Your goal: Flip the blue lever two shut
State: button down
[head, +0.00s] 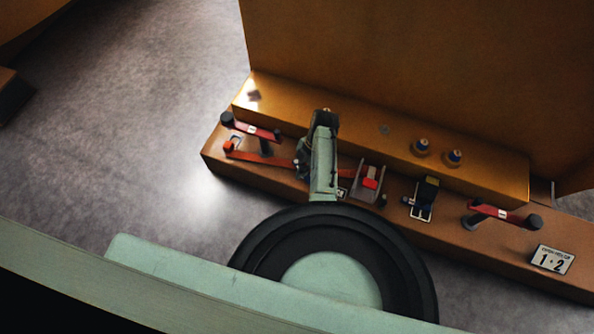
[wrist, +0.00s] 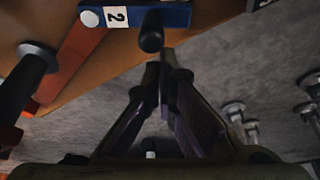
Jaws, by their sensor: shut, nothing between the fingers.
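In the wrist view, the blue lever two (wrist: 177,16) is at the top edge, a short blue bar with a white label "2" and a pale round pivot at its left end. A black knob (wrist: 151,36) stands out from its right part. My gripper (wrist: 162,72) is shut and empty, its fingertips just below the knob in the picture; I cannot tell if they touch it. In the head view my own arm covers the middle of the bench, and I cannot make out lever two or the fingertips there.
In the wrist view, a red bar (wrist: 85,50) and a black post (wrist: 28,75) lie left of the lever. In the head view, the brown bench carries red levers (head: 255,131) (head: 497,212), a dark latch (head: 425,195), two round buttons (head: 421,147) and a "1·2" plate (head: 552,260). Grey floor is open at left.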

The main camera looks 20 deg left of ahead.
jog(key=shift+w+d, duration=0.6)
jog(key=shift+d, duration=0.15)
jog(key=shift+w+d+b, duration=0.35)
jog(key=shift+w+d, duration=0.15)
jog(key=shift+w, duration=0.15)
jog(key=shift+w+d, duration=0.2)
jog(key=shift+w, duration=0.1)
